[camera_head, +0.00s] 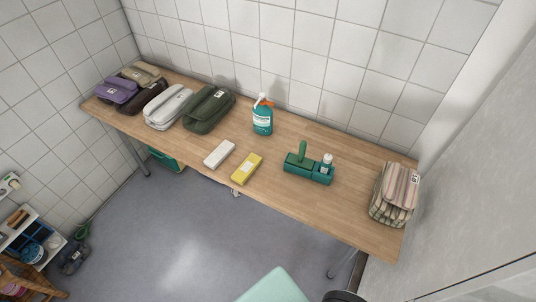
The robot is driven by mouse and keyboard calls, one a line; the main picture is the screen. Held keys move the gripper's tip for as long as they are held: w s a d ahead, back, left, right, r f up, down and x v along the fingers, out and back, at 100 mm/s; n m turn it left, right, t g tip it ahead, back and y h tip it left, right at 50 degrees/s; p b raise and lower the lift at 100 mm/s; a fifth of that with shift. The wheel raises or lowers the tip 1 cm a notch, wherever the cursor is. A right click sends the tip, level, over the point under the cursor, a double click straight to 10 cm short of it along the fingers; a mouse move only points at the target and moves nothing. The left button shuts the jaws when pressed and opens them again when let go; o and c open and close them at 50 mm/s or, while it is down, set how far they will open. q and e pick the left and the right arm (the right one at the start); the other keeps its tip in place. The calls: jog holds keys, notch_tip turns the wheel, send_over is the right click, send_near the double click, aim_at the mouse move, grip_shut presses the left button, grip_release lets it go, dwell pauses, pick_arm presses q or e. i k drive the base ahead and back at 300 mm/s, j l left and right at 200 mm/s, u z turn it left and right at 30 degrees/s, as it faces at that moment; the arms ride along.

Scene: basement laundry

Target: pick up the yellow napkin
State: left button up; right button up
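A yellow packet-like block with a small pale label, which appears to be the yellow napkin (246,169), lies flat near the front edge of the wooden table (285,193). A similar white block (219,154) lies just to its left, with a small gap between them. Nothing covers the yellow one. Neither of my grippers shows in the head view.
A teal bottle with an orange top (263,116) stands behind the blocks. A green caddy with a small bottle (309,168) stands to the right, and folded striped cloths (396,193) lie at the right end. Several folded bundles, including a dark green one (209,108), fill the left.

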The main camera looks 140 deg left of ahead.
aim_at(249, 166)
jog(key=k+u, duration=0.35)
jog(key=k+j+u, duration=0.2)
jog(key=k+u, duration=0.15)
jog(key=u, duration=3.55)
jog(key=k+l+u, duration=0.25)
jog(key=k+u, duration=0.25)
jog(key=k, duration=0.2)
